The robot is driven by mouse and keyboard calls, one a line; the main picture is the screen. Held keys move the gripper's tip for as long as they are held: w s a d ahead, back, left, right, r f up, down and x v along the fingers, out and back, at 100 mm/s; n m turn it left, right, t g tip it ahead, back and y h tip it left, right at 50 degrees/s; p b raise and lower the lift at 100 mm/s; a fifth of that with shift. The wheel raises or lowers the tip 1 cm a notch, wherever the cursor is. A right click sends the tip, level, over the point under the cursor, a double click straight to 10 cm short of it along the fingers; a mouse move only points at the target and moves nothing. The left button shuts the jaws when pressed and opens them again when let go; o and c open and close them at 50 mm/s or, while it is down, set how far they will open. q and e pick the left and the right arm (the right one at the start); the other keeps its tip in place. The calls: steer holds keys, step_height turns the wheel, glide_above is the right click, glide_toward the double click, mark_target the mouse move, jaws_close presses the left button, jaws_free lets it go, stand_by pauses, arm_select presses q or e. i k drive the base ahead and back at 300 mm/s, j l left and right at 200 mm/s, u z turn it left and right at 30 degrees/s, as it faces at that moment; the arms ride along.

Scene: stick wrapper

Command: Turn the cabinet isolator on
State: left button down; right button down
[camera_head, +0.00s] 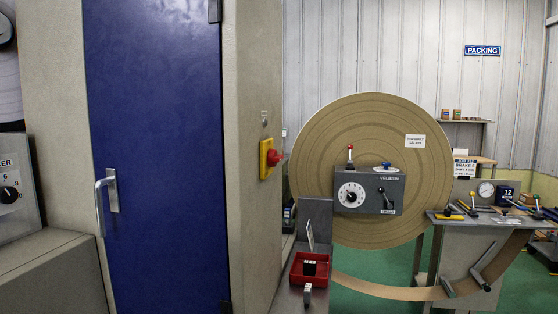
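The cabinet has a blue door (155,150) with a metal handle (108,195), and the door looks shut. The isolator (268,158) is a red knob on a yellow plate, on the cabinet's grey side face to the right of the door. The side face is seen at a steep slant, so the knob's on or off position cannot be read. Neither of my grippers is in view.
A large brown disc (310,165) with a grey dial box (368,192) stands to the right. A red tray (309,270) sits on a narrow bench below the isolator. A bench with levers (490,215) is at far right. Green floor (365,295) shows below the disc.

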mark_target(273, 157)
steer(key=k, duration=0.6)
steer(key=k+j+u, duration=0.1)
steer(key=k+u, duration=0.2)
steer(key=k, duration=0.35)
steer(key=u, duration=1.3)
steer(key=l+u, duration=0.15)
steer(key=u, duration=0.3)
steer(key=l+u, duration=0.15)
steer(key=u, duration=0.3)
steer(key=k+l, duration=0.1)
steer(key=l, duration=0.55)
steer(key=k+l, duration=0.1)
steer(key=l, duration=1.15)
steer(key=k+l, duration=0.15)
steer(key=l, duration=0.5)
steer(key=k+l, duration=0.1)
steer(key=l, duration=0.55)
